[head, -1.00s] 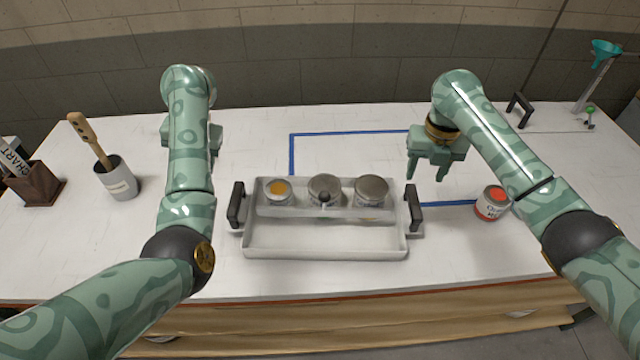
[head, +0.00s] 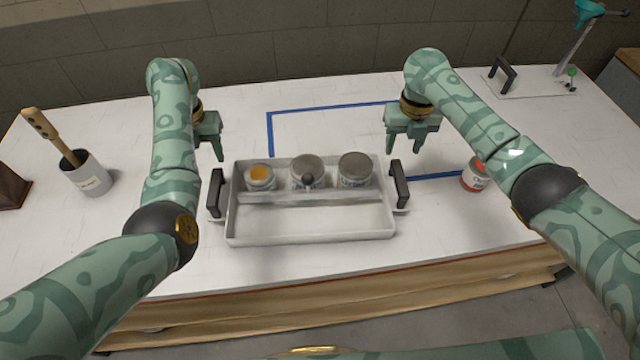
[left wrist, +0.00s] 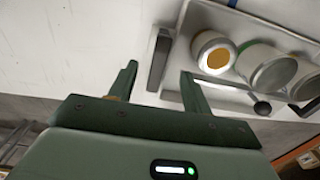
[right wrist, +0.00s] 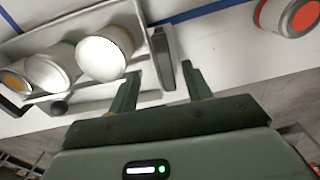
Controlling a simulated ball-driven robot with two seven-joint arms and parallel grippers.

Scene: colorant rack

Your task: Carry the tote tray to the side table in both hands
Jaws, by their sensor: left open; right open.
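The tote tray (head: 310,238) is a pale open tray on the white bench, with a dark upright handle at each end. Its raised rear part holds three cans: one with an orange-yellow top (head: 260,175) and two with grey lids (head: 307,168) (head: 355,167). My left gripper (head: 209,152) is open, behind and above the left handle (head: 216,193). In the left wrist view, that handle (left wrist: 158,60) appears between the fingers. My right gripper (head: 404,148) is open, behind and above the right handle (head: 399,184). In the right wrist view, that handle (right wrist: 164,58) appears between the fingers. Neither grips anything.
A red-and-white can (head: 473,178) stands right of the tray. A grey cup (head: 88,178) with a wooden tool and a brown box (head: 12,187) are at left. Blue tape (head: 330,108) marks the bench behind the tray. A stand with a teal funnel (head: 590,12) is at the back right.

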